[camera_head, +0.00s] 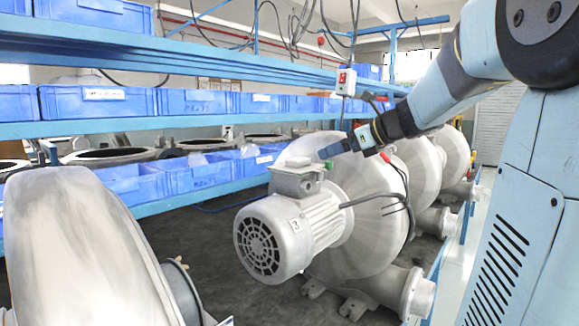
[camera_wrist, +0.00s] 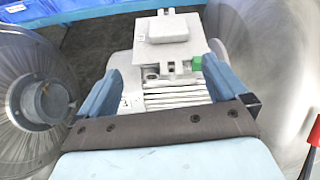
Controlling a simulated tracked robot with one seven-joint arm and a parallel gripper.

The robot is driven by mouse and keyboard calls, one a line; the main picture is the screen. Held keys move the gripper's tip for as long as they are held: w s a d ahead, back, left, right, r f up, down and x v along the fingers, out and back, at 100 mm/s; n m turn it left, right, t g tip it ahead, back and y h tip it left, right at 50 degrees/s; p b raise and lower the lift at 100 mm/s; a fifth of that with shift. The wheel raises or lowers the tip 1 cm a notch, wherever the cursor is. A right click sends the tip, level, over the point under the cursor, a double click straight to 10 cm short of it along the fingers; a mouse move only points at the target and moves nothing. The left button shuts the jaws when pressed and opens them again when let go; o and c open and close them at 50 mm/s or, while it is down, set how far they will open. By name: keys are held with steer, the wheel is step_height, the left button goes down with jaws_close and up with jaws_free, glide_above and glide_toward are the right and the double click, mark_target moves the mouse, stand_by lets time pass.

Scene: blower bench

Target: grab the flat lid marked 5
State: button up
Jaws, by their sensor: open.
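My gripper (camera_head: 330,151) is open and empty, above and to the right of a grey terminal box (camera_head: 298,180) on top of a blower motor (camera_head: 275,235). That motor carries a label that reads 3. In the wrist view my gripper (camera_wrist: 162,69) has its two blue fingers apart, with the motor's fins showing between them. The box (camera_wrist: 170,45) lies beyond the fingertips, with a raised pale block (camera_wrist: 168,28) on top and a green piece (camera_wrist: 197,64) at its near right. I see no mark 5 on any lid, and cannot tell which part is that lid.
A large blower housing (camera_head: 372,215) stands beside the motor, with more blowers (camera_head: 452,160) behind it. Another grey housing (camera_head: 85,250) is at the near left. Blue bins (camera_head: 195,175) line the shelves behind. A control box (camera_head: 346,82) hangs from cables above.

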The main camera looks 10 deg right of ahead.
steer(key=m, duration=0.1)
glide_toward(298, 158)
steer(key=x, duration=0.3)
steer(key=shift+s+a+f, duration=0.1)
steer(key=shift+f, duration=0.3)
steer(key=shift+r+x, duration=0.15)
steer(key=shift+x, duration=1.15)
steer(key=shift+r+x, duration=0.1)
steer(key=shift+x, duration=1.25)
steer(key=shift+c, duration=0.5)
steer(key=c, duration=0.9)
steer(key=shift+c, duration=0.2)
steer(key=shift+r, duration=0.15)
